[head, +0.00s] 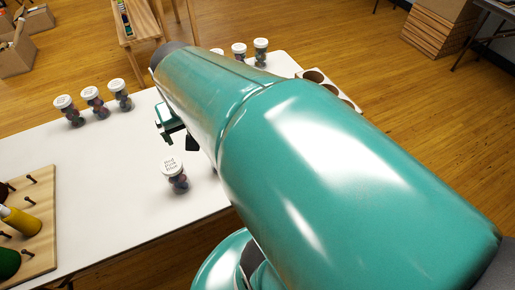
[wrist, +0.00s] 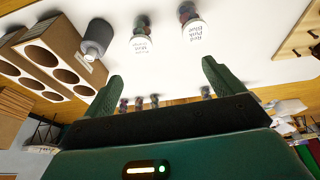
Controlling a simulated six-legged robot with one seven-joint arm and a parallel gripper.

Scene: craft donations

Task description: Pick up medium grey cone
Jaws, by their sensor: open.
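A grey cone (wrist: 97,38) with a pale end shows in the wrist view, upper left, on the white table (wrist: 155,70), beside a wooden holder with round holes. It is apart from my gripper. In the head view I cannot see the cone; my arm covers much of the table. My gripper (wrist: 162,70) has its two green fingers spread wide in the wrist view, with nothing between them touching them. In the head view only a bit of my gripper shows at the left of my arm, above the table.
The wooden holder (wrist: 47,58) has several round openings. Lidded jars stand on the table, one nearby (head: 175,175) and several at the back left (head: 95,102). A pegboard (head: 38,215) with a yellow cone (head: 20,222) and a green cone (head: 8,263) is at the left.

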